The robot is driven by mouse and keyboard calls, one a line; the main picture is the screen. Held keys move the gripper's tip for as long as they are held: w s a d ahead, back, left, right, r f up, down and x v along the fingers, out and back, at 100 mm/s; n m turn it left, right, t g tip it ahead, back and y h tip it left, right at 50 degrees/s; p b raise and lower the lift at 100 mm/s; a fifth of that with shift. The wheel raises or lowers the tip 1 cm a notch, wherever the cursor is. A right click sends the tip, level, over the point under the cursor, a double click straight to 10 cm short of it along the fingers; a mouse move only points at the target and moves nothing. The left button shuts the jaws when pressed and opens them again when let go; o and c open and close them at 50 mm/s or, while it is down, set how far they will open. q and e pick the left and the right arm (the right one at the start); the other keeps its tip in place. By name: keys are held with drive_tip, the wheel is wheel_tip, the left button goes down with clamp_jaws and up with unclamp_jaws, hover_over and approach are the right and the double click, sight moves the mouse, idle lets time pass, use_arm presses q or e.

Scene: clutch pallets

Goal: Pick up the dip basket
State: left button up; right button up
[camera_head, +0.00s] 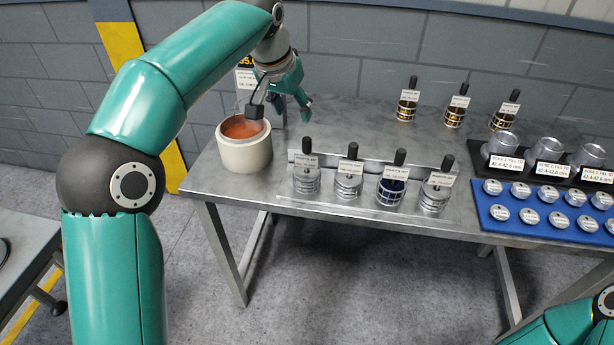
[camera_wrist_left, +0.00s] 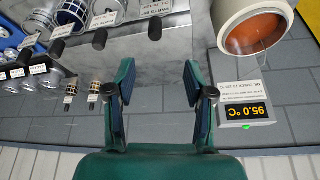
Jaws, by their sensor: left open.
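Several small handled holders with black grips and white tags stand on the steel table. The tags are too small to read, so I cannot tell which is named the dip basket. One in the front row is a dark blue cage-like basket (camera_head: 391,191); it also shows in the left wrist view (camera_wrist_left: 72,12). Silver holders (camera_head: 306,181) stand on both sides of it. Brass cage-like baskets (camera_head: 454,117) stand at the back. My left gripper (camera_head: 281,108) is open and empty, above the table's left part, behind the cream pot and left of the baskets. My right gripper is out of view.
The cream pot (camera_head: 245,155) with an orange inside stands at the table's left end, near a 95.0 °C display (camera_wrist_left: 246,110). A blue tray (camera_head: 483,215) of discs and a black rack (camera_head: 480,163) of clear cups are at the right. The table's middle back is clear.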

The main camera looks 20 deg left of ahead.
sight(307, 139)
use_arm(q)
drive_tip(key=shift+d+p+x, duration=0.15)
drive_tip(key=shift+x, duration=3.3)
drive_tip(key=shift+d+p+x, duration=0.15)
drive_tip(key=shift+x, duration=3.25)
clamp_jaws()
drive_tip(key=shift+w+r, duration=0.1)
drive_tip(key=shift+r, duration=0.2)
